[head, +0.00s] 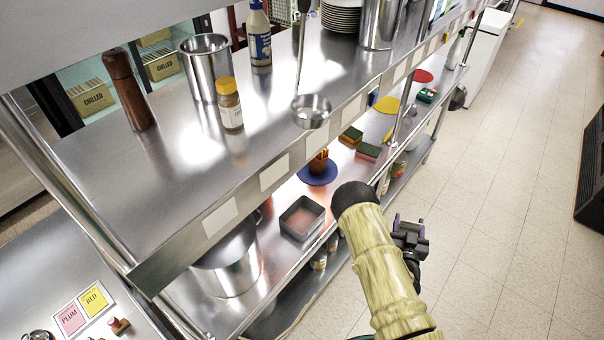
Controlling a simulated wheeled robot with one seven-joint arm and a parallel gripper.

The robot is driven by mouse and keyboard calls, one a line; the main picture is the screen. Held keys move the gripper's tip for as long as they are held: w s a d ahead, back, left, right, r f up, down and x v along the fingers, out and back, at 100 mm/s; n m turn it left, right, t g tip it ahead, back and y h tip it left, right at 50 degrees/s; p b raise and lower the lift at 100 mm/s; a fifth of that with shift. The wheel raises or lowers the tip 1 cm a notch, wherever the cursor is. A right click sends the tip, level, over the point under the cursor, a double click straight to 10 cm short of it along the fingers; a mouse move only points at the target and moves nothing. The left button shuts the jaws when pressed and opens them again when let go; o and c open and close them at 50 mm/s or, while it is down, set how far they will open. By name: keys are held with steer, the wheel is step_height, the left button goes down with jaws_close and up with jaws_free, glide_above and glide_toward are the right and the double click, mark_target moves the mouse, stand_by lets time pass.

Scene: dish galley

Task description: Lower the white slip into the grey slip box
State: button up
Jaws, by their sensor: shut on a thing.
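The grey slip box (301,217), an open square metal-grey tray, sits on the lower steel shelf, left of my arm. It looks empty from here. My gripper (409,228) is to the right of the box, beyond the shelf's front edge and over the floor side. It is partly behind my forearm, with small purple finger parts showing. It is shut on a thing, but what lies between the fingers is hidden. I cannot make out the white slip itself in the head view.
A steel pot (228,268) stands left of the box. A blue disc (318,178) with a brown item lies behind it, and sponges (367,151) farther along. The upper shelf (190,180) overhangs, with blank white labels on its edge. The aisle floor (500,200) is clear.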

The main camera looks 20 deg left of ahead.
steer(key=w+a+n+g+y+b, duration=0.25)
steer(key=a+n+y+b, duration=0.4)
steer(key=a, duration=1.05)
steer(key=s+a+r+n+g+y+b, duration=0.2)
steer(key=s+a+r+n+g+y, duration=0.1)
steer(key=a+r, duration=0.5)
steer(key=s+a+r+n+g+y+b, duration=0.2)
steer(key=s+a+r+n+g+y, duration=0.1)
steer(key=a+r+n+g+y, duration=0.1)
steer(key=a+r+g+y, duration=0.1)
steer(key=a+r+y, duration=0.1)
steer(key=a+r, duration=0.1)
steer(key=shift+a+r+g+y, duration=0.35)
steer(key=shift+r, duration=0.2)
step_height(320, 180, down, 10)
steer(key=b, duration=0.6)
steer(key=shift+w, duration=0.1)
